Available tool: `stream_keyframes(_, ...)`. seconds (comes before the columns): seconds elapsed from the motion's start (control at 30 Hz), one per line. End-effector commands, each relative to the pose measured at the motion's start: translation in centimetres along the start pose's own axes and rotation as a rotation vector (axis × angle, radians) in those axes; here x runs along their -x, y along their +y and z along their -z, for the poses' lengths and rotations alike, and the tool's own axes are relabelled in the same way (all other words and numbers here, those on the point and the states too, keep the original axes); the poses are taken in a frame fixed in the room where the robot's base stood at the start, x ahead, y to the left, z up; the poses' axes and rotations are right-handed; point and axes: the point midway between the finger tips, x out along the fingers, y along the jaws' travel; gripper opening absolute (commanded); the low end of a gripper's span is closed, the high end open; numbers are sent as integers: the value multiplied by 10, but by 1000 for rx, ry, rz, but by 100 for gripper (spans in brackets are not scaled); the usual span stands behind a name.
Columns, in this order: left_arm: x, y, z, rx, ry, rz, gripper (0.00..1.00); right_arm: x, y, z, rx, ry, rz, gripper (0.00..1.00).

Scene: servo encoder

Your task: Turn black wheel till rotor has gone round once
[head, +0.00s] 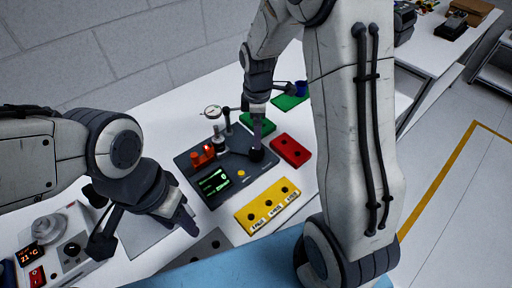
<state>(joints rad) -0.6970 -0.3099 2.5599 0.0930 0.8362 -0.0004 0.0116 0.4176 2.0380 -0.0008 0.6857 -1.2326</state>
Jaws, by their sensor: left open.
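A dark base plate (235,183) lies on the white table, carrying a small screen with green traces (213,182) and an orange-red part (203,156). A round black piece, apparently the black wheel (257,155), sits at its right side. I cannot tell which part is the rotor.
A round dial gauge (212,112) stands behind the plate. Around it are a green block (257,123), a red block (291,150) and a yellow labelled block (268,206). A device with an orange temperature readout (29,254) is front left.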

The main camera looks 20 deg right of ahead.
Motion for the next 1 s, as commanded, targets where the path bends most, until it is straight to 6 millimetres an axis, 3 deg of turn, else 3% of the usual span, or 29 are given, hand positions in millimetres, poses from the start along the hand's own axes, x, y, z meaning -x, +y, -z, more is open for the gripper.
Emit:
stream_keyframes(0.2, 7, 0, 0, 1, 0, 0, 50, -42, -2, 1, 0, -2, 6, 94)
stream_keyframes(0.4, 11, 1, 1, 1, 0, 0, 50, -71, -2, 2, -1, -1, 4, 94)
stream_keyframes(0.83, 11, 1, 1, 1, 0, 0, 50, -83, -1, 2, -1, 0, 0, 94)
stream_keyframes(0.87, 11, 1, 1, 1, 0, 0, 50, -83, -1, 2, -1, 0, 0, 86)
stream_keyframes(1.0, 11, 1, 1, 1, 0, 0, 50, -83, -1, 2, -1, 0, 0, 33)
